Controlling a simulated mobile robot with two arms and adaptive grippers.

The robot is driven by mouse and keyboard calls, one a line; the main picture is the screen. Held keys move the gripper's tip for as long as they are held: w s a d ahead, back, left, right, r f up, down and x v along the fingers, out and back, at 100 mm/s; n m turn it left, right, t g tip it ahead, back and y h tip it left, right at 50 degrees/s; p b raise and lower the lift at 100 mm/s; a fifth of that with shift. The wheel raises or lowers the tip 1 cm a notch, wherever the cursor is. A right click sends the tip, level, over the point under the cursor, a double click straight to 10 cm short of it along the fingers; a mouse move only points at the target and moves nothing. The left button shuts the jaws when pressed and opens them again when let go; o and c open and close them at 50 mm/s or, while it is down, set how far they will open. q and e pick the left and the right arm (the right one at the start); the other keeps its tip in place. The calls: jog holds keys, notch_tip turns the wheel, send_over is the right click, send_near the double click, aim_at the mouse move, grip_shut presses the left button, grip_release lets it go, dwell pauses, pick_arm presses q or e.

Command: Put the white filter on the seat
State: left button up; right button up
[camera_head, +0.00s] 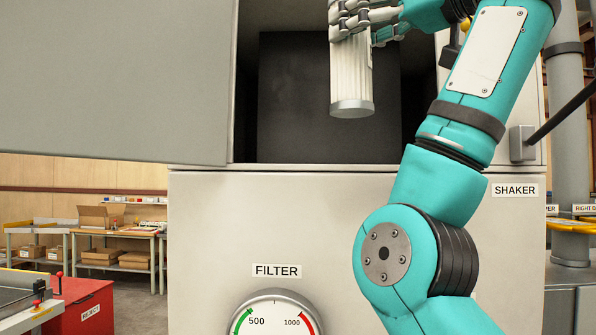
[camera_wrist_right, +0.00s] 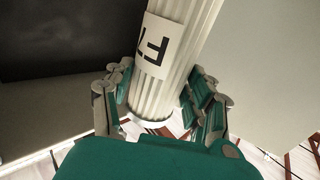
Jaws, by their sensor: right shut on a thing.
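The white filter (camera_head: 351,75) is a pleated cylinder with a grey end cap at its lower end. It hangs nearly upright in front of the open dark cabinet in the head view; its top is hidden by the gripper or cut off. My right gripper (camera_head: 350,18) is shut around its upper part. In the right wrist view the filter (camera_wrist_right: 172,65) carries a black-lettered label and lies between the fingers of my right gripper (camera_wrist_right: 160,105). I cannot make out the seat in the dark interior. My left gripper is not in view.
The cabinet door (camera_head: 110,80) stands open to the left. The cabinet front (camera_head: 230,215) carries a FILTER gauge (camera_head: 277,315) and a SHAKER label (camera_head: 515,190). A black lever (camera_head: 565,110) is at the right. A red REJECT box (camera_head: 85,305) stands lower left.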

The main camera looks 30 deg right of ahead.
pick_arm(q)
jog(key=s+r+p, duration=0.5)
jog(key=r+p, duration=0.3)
pick_arm(e)
jog(key=w+d+r+p, duration=0.1)
jog(key=w+d+p, duration=0.3)
jog(key=w+d, duration=0.9)
notch_tip(320, 180, down, 8)
jog(key=w+a+p, duration=0.2)
jog(key=shift+r, duration=0.15)
jog(key=o, duration=1.4)
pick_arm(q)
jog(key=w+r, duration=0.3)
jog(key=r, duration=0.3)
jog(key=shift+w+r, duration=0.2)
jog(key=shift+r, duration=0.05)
